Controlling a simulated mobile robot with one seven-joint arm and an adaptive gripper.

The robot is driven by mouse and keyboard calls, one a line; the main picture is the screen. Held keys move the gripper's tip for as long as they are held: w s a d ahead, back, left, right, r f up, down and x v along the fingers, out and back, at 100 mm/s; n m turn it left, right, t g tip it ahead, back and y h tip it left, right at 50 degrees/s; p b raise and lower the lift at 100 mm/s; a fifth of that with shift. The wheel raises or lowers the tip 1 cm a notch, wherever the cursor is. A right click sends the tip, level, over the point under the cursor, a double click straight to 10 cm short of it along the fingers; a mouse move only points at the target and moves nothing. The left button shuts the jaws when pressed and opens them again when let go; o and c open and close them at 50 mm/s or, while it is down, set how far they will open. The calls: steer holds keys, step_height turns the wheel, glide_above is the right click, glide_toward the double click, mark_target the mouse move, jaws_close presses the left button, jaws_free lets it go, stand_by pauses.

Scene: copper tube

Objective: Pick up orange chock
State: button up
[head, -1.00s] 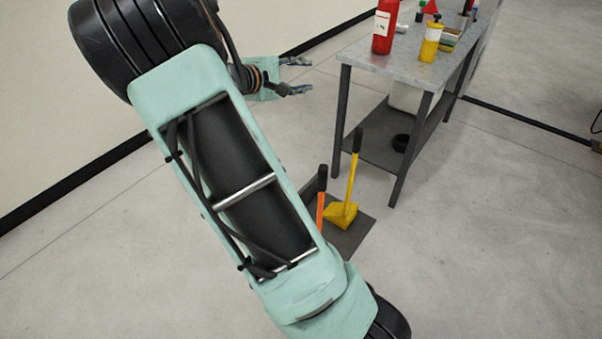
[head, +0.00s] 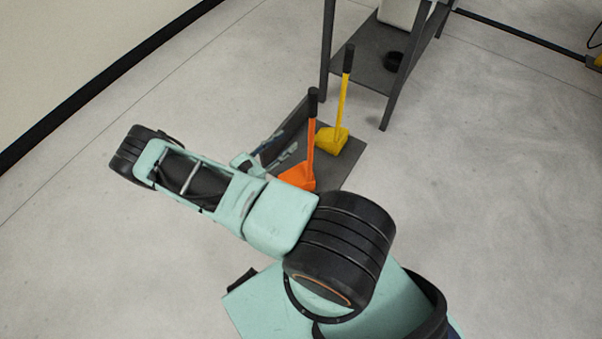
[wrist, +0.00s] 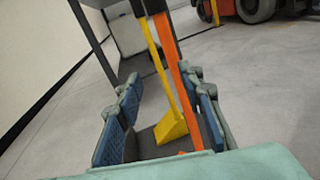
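The orange chock (head: 298,178) sits on a dark tray on the floor, its orange handle with a black grip standing upright. My gripper (head: 281,147) is low beside the handle, on its left in the head view. In the wrist view my gripper (wrist: 163,115) is open, with its blue-padded fingers well apart. The orange handle (wrist: 178,75) rises in front of the right finger, or between the fingers; contact is not clear. Most of the orange wedge is hidden in the wrist view.
A yellow chock (head: 331,139) with its own upright handle stands close behind the orange one. The dark tray (head: 348,165) has a raised left wall. A table (head: 370,75) with a lower shelf stands behind. Floor to the right is clear.

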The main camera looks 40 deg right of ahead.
mark_target(311, 131)
steer(key=shift+n, duration=0.4)
steer(key=d, duration=0.3)
steer(key=d+f+b, duration=0.1)
steer(key=d, duration=0.3)
steer(key=d+f+b, duration=0.1)
steer(key=d, duration=0.2)
steer(key=shift+s+d+f, duration=0.1)
steer(key=shift+d, duration=0.3)
jaws_close()
steer(key=shift+r, duration=0.25)
